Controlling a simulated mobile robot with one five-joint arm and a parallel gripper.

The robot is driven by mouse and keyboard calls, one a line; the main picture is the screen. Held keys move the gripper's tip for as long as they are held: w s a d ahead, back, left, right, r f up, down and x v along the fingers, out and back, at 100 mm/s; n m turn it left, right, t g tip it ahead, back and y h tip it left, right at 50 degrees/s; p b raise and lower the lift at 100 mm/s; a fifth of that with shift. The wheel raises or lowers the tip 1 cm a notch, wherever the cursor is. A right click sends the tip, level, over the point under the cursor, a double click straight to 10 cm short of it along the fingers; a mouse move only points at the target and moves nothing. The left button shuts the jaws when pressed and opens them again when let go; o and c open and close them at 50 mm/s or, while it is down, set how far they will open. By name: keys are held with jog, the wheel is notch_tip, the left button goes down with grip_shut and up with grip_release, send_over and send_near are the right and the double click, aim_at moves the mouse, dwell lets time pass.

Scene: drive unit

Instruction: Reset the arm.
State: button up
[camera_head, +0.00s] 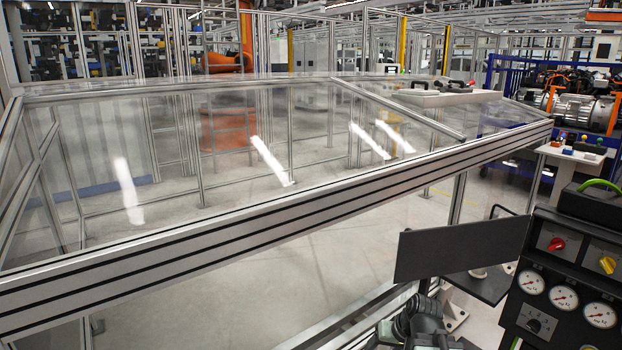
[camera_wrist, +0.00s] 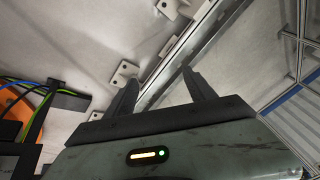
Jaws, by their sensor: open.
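My gripper (camera_wrist: 160,78) shows in the wrist view with its two dark fingers spread apart. No object is held between the fingers. Behind them are a pale floor-like surface and a long metal rail (camera_wrist: 190,45) with small bracket plates beside it. A greenish-grey body with a lit yellow bar and a small green light fills the bottom of that view. In the head view, dark jointed parts show at the bottom edge, right of centre; I cannot tell there whether the fingers are open.
A clear-panelled enclosure with an aluminium frame (camera_head: 300,218) spans the head view. A dark flat panel (camera_head: 460,249) and a control box with gauges and knobs (camera_head: 565,275) stand at the lower right. Coloured cables (camera_wrist: 35,95) lie at the left of the wrist view.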

jog(key=s+a+g+h+p, duration=0.25)
jog(key=s+a+g, duration=0.2)
jog(key=s, duration=0.25)
notch_tip(320, 180, up, 21)
jog(key=p, duration=2)
jog(key=shift+f+n, duration=0.2)
jog(key=shift+n, duration=0.2)
jog(key=shift+d+f+t, duration=0.1)
jog(key=shift+t, duration=0.15)
